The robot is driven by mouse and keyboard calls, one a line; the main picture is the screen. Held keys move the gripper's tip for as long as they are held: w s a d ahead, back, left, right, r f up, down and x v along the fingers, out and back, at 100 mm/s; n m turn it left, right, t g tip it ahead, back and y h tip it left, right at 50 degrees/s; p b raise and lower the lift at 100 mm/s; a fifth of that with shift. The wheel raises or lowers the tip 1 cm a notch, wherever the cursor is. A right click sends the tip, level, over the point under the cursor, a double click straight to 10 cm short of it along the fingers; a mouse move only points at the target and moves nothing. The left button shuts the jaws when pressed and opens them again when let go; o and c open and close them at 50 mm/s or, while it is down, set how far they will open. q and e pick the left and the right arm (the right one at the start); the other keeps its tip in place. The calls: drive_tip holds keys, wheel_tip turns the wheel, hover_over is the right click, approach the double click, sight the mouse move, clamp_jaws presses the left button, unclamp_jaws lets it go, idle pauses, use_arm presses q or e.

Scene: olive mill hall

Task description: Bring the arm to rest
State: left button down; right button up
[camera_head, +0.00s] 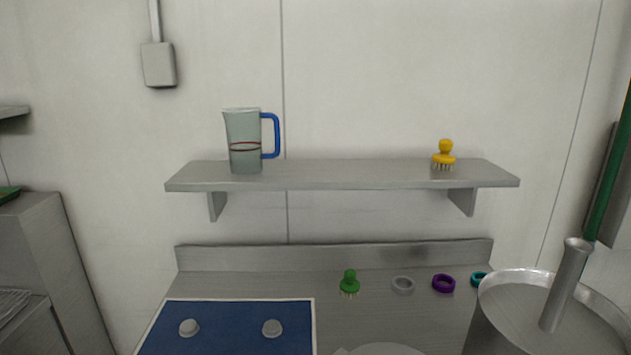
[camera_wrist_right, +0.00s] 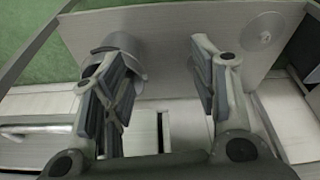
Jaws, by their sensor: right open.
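My right gripper (camera_wrist_right: 158,62) is open in the right wrist view, with nothing between its fingers. Beyond it are a grey panel (camera_wrist_right: 165,35) and a rounded grey metal part (camera_wrist_right: 122,48) close behind the left finger. I cannot tell whether they touch. Neither gripper can be made out in the head view, and my left gripper is not seen.
A wall shelf (camera_head: 330,175) holds a blue-handled jug (camera_head: 243,140) and a yellow brush (camera_head: 444,157). A large steel vessel (camera_head: 500,325) stands at right.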

drive_tip(key=s+f+g, duration=0.1)
drive_tip(key=s+f, duration=0.2)
drive_tip(key=f, duration=0.7)
drive_tip(key=s+f, duration=0.3)
drive_tip(key=f, duration=0.7)
drive_tip(key=s+d+f+g, duration=0.1)
drive_tip(key=s+d+f, duration=0.2)
drive_tip(key=s+f, duration=0.8)
drive_tip(key=shift+s+d+f, duration=0.15)
drive_tip(key=shift+s+f, duration=0.15)
drive_tip(key=shift+s, duration=1.2)
